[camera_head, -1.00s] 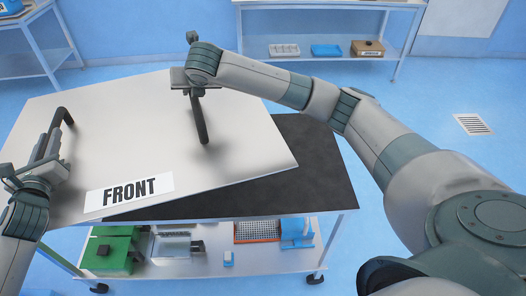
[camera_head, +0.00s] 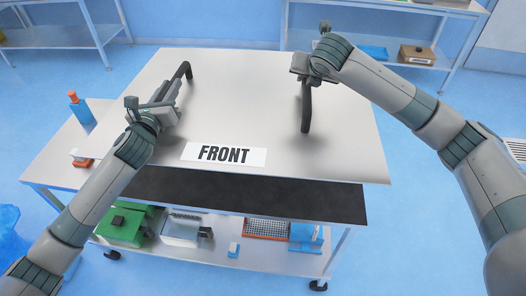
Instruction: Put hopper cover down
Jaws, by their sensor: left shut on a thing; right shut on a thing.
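The hopper cover (camera_head: 245,110) is a large pale flat panel with a FRONT label (camera_head: 224,154) along its near edge and two dark bar handles. It lies level over the cart's dark top (camera_head: 240,195), hiding most of it; I cannot tell whether it touches. My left gripper (camera_head: 172,100) is shut on the left handle (camera_head: 186,72). My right gripper (camera_head: 303,72) is shut on the right handle (camera_head: 306,108) near its far end. The handle's near part stays visible.
The cart's left end (camera_head: 55,160) holds a blue bottle with an orange cap (camera_head: 80,108) and a small red-and-white item (camera_head: 82,159). The lower shelf holds a green box (camera_head: 125,225) and an orange rack (camera_head: 266,229). Shelving (camera_head: 440,66) stands at the back right.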

